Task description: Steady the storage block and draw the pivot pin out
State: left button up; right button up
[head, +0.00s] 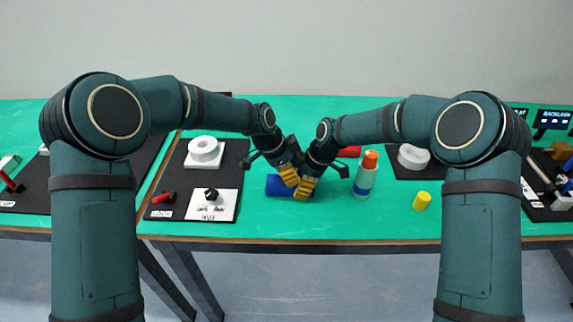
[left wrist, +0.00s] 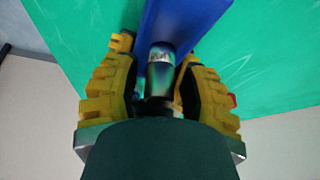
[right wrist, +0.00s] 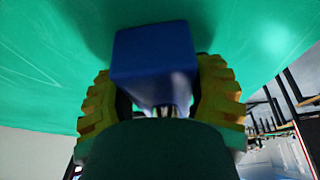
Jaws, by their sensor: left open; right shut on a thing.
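The blue storage block (head: 277,185) lies on the green table in the middle of the head view, partly hidden by my grippers. My right gripper (head: 305,188) is shut on the block, which shows between its fingers in the right wrist view (right wrist: 153,60). My left gripper (head: 289,177) is open beside it. In the left wrist view a shiny metal pivot pin (left wrist: 160,75) lies between the left fingers, in line with the block (left wrist: 182,25), with gaps on both sides. Whether the pin is still seated in the block cannot be told.
A yellow cylinder (head: 421,201) is farther right. A dark mat (head: 178,180) with a white ring (head: 203,150) and a white plate (head: 222,206) lies to the left.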

pick_arm(q)
jog(key=shift+f, duration=0.1)
grip_shut()
dwell(0.3)
